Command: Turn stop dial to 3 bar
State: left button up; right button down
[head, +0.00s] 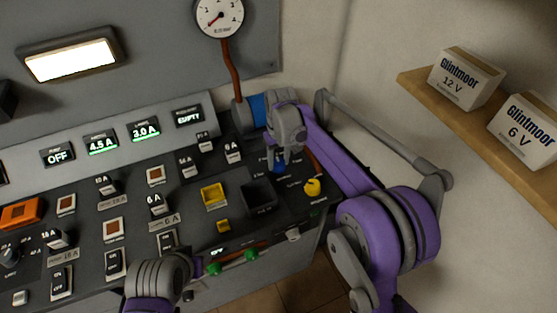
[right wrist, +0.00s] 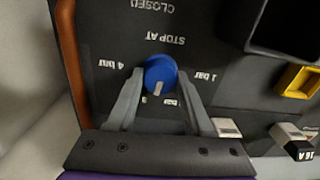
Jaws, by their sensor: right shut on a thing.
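The blue stop dial (right wrist: 161,72) is on the dark panel under the words STOP AT, upside down in the right wrist view. Its pale pointer mark points toward the bottom of that view, between the side labels 4 bar and 1 bar; the lower labels are partly hidden. In the head view the dial (head: 279,168) shows just below my right gripper (head: 286,157). My right gripper (right wrist: 160,82) is shut on the dial, one finger on each side. My left gripper (head: 180,267) is at the lower edge of the head view, its fingers not clear.
A round gauge (head: 219,15) hangs on the wall above a brown pipe. A yellow knob (head: 312,187) stands close to the right of the dial. Cartons (head: 466,78) stand on a wooden shelf.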

aim_at(280, 162)
jog(key=shift+m, duration=2.1)
jog(key=shift+c, duration=1.5)
grip_release()
jog(key=shift+r, duration=0.1)
notch_tip(280, 162, up, 11)
jog(key=shift+d, duration=0.15)
